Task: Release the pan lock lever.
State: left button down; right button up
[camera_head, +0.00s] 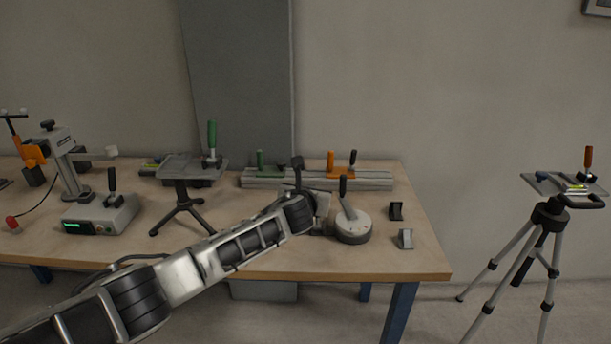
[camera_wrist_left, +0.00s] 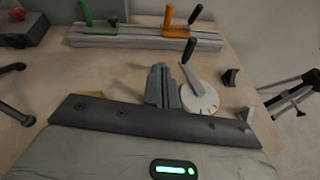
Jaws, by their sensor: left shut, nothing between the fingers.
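A round light-grey base (camera_head: 353,232) with marks on its rim sits near the table's right front. A lever with a black handle (camera_head: 343,187) stands up from it, leaning slightly; I take this for the pan lock lever. In the left wrist view the base (camera_wrist_left: 201,98) and the black handle (camera_wrist_left: 190,50) show just right of my fingers. My left gripper (camera_head: 328,225) is beside the base on its left, shut and empty; its fingers (camera_wrist_left: 162,90) look apart from the handle. Contact with the base cannot be told. My right gripper is not in view.
A grey rail (camera_head: 310,180) with green and orange levers lies behind. Two small dark-and-grey brackets (camera_head: 405,239) stand right of the base. A small platform on a dark stand (camera_head: 181,210) and a grey box (camera_head: 100,213) are left. A tripod (camera_head: 545,240) stands beyond the table's right edge.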

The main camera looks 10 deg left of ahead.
pick_arm(q)
jog(key=r, duration=0.1)
jog(key=s+r, duration=0.1)
jog(key=r, duration=0.1)
jog(key=s+r, duration=0.1)
jog(key=shift+a+r, duration=0.2)
jog(key=shift+r, duration=0.1)
jog(key=shift+f, duration=0.1)
jog(key=s+d+f+n+g+h, duration=0.2)
jog(key=s+d+f+n, duration=0.2)
jog(key=s+f+n, duration=0.4)
jog(key=s+d+f+n+g+h, duration=0.15)
jog(key=s+d+f+n, duration=0.35)
jog(key=s+f, duration=0.5)
jog(key=s+a+f+n, duration=0.2)
jog(key=s+a+n, duration=0.1)
jog(key=s+n, duration=0.4)
jog(key=s+a+f+n, duration=0.2)
jog(key=s+a+n, duration=0.1)
jog(key=s+n, duration=0.4)
jog(key=s+a+f+n, duration=0.2)
jog(key=s+a+n, duration=0.2)
jog(key=s+n, duration=0.3)
jog(key=shift+s+f, duration=0.25)
jog(key=shift+s, duration=0.45)
